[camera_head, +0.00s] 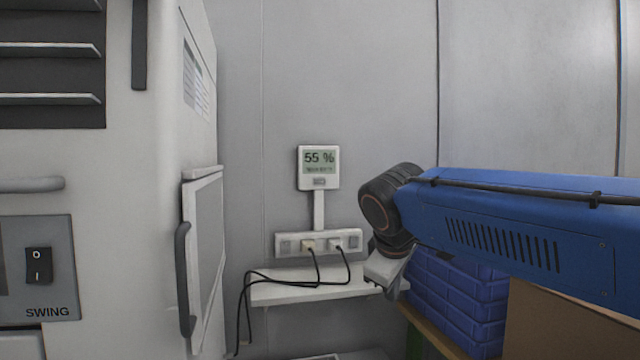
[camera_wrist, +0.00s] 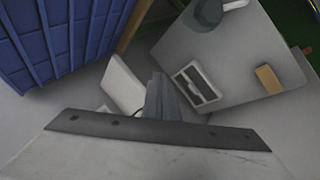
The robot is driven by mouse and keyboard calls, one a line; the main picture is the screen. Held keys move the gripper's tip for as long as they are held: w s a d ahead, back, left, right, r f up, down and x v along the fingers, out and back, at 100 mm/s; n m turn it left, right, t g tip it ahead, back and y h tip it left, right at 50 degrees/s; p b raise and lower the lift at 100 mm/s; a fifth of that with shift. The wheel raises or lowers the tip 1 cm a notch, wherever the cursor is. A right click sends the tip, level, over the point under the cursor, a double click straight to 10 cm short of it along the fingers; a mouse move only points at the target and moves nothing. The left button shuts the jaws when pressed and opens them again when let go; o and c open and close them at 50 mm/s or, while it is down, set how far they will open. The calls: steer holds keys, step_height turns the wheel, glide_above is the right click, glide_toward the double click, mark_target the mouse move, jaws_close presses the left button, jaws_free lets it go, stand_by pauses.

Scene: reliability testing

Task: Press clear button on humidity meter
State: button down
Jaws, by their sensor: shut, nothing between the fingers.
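The humidity meter (camera_head: 318,168) is a small white box on the grey wall, with a screen that reads 55 %. A small grey button (camera_head: 319,182) sits below the screen; its label is too small to read. My gripper (camera_head: 392,284) is below and to the right of the meter, apart from it, near the right end of the wall shelf. In the wrist view the gripper fingers (camera_wrist: 160,98) are together with nothing between them. The meter cannot be made out in the wrist view.
A socket strip (camera_head: 292,243) with two plugs and black cables is under the meter, above a white shelf (camera_head: 282,291). A white cabinet (camera_head: 165,80) with a SWING switch fills the left. Blue crates (camera_head: 460,300) and a cardboard box (camera_head: 565,330) stand at the lower right.

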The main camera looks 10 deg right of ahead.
steer(key=w+a+r+n+t+h, duration=0.1)
steer(key=w+a+r, duration=0.3)
steer(key=w+r, duration=0.5)
steer(key=w+a+r+n+t+h, duration=0.2)
steer(key=w+a+r+n, duration=0.2)
steer(key=w+r, duration=0.5)
step_height(320, 180, up, 2)
steer(key=shift+a+r, duration=0.2)
steer(key=shift+r, duration=0.05)
steer(key=shift+w, duration=0.2)
glide_toward(320, 182)
steer(key=w+d+f, duration=0.2)
steer(key=d+f, duration=0.1)
steer(key=f, duration=0.1)
steer(key=shift+d+f, duration=0.2)
steer(key=shift+d, duration=0.15)
steer(key=shift+w, duration=0.35)
stand_by(0.8)
steer(key=shift+w, duration=0.2)
steer(key=shift+w, duration=0.3)
stand_by(0.8)
steer(key=shift+s, duration=0.75)
